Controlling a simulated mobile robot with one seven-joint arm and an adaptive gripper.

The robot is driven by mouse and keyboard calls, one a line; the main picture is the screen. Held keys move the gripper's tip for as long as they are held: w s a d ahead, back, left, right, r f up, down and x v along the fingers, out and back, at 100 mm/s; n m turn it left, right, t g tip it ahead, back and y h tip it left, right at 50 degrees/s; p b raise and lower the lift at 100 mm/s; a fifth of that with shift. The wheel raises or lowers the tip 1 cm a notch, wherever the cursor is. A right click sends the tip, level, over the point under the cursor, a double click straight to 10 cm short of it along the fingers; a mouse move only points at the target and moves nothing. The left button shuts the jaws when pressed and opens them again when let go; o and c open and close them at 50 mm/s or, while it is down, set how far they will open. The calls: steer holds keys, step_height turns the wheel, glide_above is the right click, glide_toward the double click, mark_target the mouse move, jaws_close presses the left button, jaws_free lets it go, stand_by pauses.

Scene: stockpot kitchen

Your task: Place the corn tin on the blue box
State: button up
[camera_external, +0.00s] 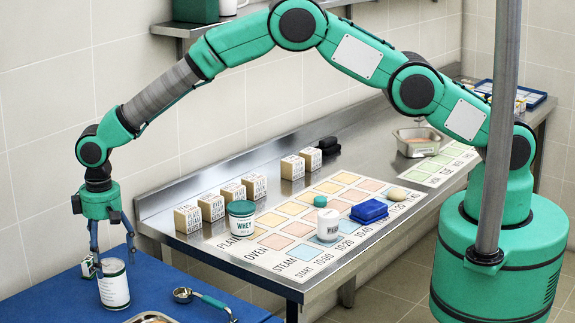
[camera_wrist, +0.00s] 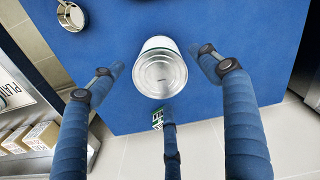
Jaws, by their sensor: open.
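A white-labelled tin (camera_external: 114,288), which I take for the corn tin, stands upright on a blue tabletop at the lower left; its label is too small to read. In the wrist view its silver lid (camera_wrist: 160,74) lies between the spread fingers. My gripper (camera_external: 113,252) points down just above the tin. It is open and empty, with fingertips around the upper part of the tin; I cannot tell if any touch it. A small blue box (camera_external: 369,211) lies on the printed planning board (camera_external: 275,262) on the steel counter, away to the right.
A small green-and-white carton (camera_external: 88,267) is close beside the tin. A measuring cup (camera_external: 184,295) lies to its right. On the counter, a WHEY tub (camera_external: 241,225), a white jar (camera_external: 328,232) and a beige oval (camera_external: 396,194) stand near the blue box. Several lettered blocks (camera_external: 212,207) line the back.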

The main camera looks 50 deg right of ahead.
steer(key=shift+r, duration=2.25)
